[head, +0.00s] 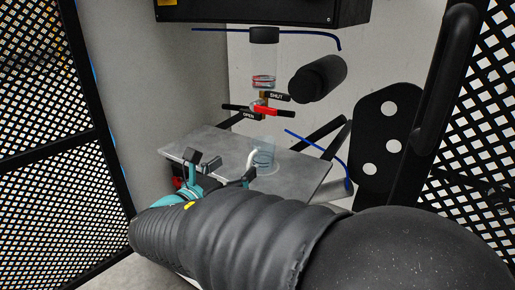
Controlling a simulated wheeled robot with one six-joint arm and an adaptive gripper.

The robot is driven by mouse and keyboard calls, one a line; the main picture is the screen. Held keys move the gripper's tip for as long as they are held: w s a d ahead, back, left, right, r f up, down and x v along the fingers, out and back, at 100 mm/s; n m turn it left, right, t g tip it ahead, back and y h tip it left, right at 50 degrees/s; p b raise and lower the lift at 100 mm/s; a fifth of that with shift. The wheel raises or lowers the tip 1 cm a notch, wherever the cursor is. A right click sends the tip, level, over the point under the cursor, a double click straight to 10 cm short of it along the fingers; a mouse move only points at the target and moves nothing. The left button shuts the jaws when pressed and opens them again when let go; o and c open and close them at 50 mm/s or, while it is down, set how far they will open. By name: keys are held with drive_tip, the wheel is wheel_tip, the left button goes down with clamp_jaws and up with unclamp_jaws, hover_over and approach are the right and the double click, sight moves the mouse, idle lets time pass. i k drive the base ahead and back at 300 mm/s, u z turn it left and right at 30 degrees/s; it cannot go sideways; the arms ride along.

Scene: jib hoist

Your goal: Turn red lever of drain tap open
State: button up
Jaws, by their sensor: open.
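The drain tap (262,98) hangs below a clear cylinder with a black cap (264,62). Its red lever (266,110) lies roughly level across the tap, between an OPEN label (249,114) at lower left and a SHUT label (277,96) at upper right. I cannot tell surely which label the lever points to. A clear cup (265,153) stands on the grey plate below the tap. My gripper (222,168) is open and empty, low at the left front of the plate, apart from the lever. My arm hides part of the front.
The grey plate (212,146) spreads under the tap. A black box (262,10) is above it. A dark cylinder (318,78) and a black plate with holes (388,128) stand to the right. Blue hoses (318,148) cross nearby. Mesh panels (45,90) flank both sides.

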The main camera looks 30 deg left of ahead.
sight(259, 105)
drive_tip(key=u, duration=1.4)
